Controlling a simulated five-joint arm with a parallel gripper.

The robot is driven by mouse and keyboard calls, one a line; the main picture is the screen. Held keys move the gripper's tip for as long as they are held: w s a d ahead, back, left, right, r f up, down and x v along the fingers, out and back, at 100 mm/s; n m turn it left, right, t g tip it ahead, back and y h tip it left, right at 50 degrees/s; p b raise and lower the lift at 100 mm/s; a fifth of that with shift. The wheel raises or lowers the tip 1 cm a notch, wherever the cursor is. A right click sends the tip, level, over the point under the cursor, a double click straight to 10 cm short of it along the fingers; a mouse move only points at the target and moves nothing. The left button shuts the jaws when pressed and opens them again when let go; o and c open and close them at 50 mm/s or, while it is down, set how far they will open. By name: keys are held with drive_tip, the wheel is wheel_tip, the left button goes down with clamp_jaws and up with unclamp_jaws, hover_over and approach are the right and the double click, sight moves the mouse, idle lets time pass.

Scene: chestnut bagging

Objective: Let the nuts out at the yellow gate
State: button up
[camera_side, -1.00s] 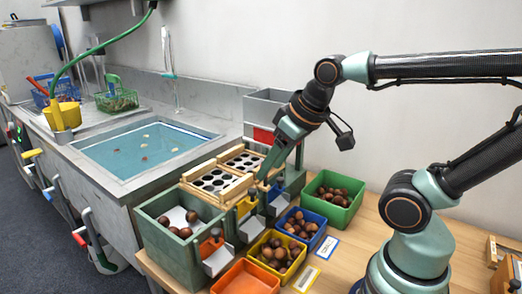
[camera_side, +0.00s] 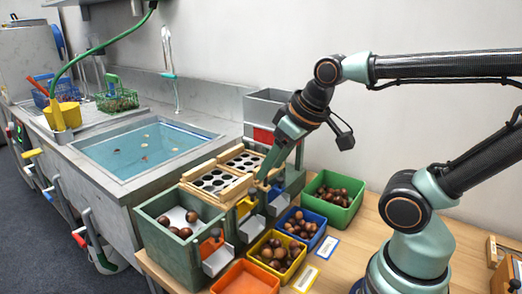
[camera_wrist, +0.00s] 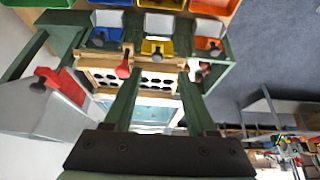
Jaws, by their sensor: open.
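The yellow gate (camera_side: 244,207) is on the front of the sorting rack, partly hidden by my gripper in the side view. In the wrist view the yellow gate (camera_wrist: 158,48) has a dark knob and lies between the lines of my two fingers. My gripper (camera_side: 264,186) is open and empty, its tips close to the gate; I cannot tell whether they touch it. It also shows in the wrist view (camera_wrist: 157,66). The yellow bin (camera_side: 254,257) below holds several brown nuts. A grey chute (camera_side: 251,229) is in front of the gate.
The orange gate (camera_side: 211,243) and blue gate (camera_side: 278,195) flank the yellow one. A green hopper (camera_side: 168,252) holds several nuts. Wooden hole trays (camera_side: 186,179) sit above. An empty orange bin (camera_side: 246,280), a blue bin (camera_side: 318,231) and a green bin (camera_side: 350,214) stand nearby.

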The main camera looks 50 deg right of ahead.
drive_tip(key=c, duration=0.6)
drive_tip(key=shift+w+r, duration=0.25)
drive_tip(key=shift+r, duration=0.15)
clamp_jaws()
wheel_tip(320, 180, up, 7)
drive_tip(key=g, duration=0.5)
hover_over(252, 191)
drive_tip(key=a, duration=0.1)
drive_tip(key=f, duration=0.9)
drive_tip(key=d+f, duration=0.1)
drive_tip(key=f, duration=0.3)
drive_tip(key=shift+f, duration=0.4)
drive_tip(key=shift+f, duration=2.1)
